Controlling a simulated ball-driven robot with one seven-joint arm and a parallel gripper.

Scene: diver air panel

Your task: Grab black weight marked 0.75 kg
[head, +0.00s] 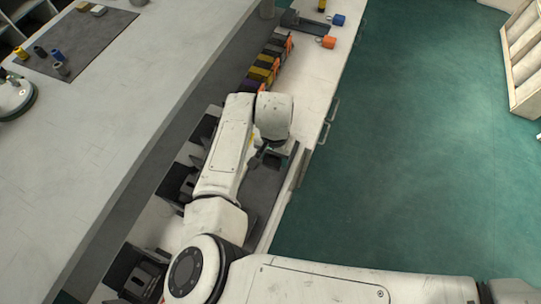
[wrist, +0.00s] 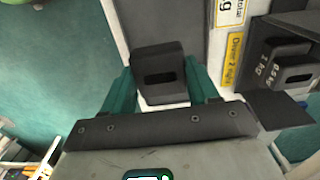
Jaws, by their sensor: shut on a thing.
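A black block-shaped weight (wrist: 158,62) with a dark slot in its face sits between the two teal fingers of my gripper (wrist: 160,72) in the wrist view. The fingers are shut on its sides. No mark can be read on this weight, so I cannot tell its value. In the head view my gripper (head: 266,158) is over the narrow bench, near the grey mat (head: 262,188), and my arm hides part of it.
Black weights with white markings (wrist: 286,68) stand at the right in the wrist view, beside a yellow label (wrist: 234,60). Green floor is open at right.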

